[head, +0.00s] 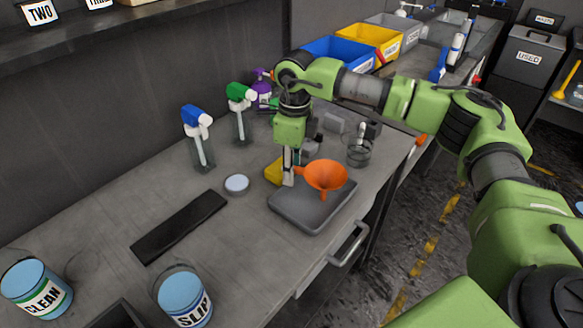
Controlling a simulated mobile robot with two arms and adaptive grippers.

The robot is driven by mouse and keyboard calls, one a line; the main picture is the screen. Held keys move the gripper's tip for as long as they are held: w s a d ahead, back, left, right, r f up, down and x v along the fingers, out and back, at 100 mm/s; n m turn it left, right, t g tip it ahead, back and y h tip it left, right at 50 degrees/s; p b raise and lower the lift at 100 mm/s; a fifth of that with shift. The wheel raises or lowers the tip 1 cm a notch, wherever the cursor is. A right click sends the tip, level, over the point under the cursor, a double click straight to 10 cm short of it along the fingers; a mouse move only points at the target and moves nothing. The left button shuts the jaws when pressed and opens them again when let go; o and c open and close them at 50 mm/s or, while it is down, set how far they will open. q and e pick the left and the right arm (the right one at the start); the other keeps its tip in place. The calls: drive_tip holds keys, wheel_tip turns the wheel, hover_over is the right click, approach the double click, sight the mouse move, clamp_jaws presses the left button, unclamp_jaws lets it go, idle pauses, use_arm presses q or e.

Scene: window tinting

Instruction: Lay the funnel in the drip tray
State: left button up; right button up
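The orange funnel (326,176) is upright, mouth up and spout down, over the grey drip tray (290,213) near the bench's front edge. I cannot tell whether the spout touches the tray floor. My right gripper (289,178) points straight down at the funnel's left side. Its fingers appear closed on the small tab at the funnel's rim, and the tab is partly hidden by them. My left gripper is not in view.
A yellow object (273,172) sits just behind the gripper. A glass jar (359,152) stands behind the funnel. CLEAN (36,289) and SLIP (185,297) buckets stand in front.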

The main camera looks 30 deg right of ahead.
drive_tip(key=shift+r, duration=0.1)
drive_tip(key=shift+r, duration=0.5)
wheel_tip(320, 180, up, 11)
drive_tip(key=b, duration=0.2)
drive_tip(key=shift+s+d, duration=0.15)
drive_tip(key=shift+r, duration=0.1)
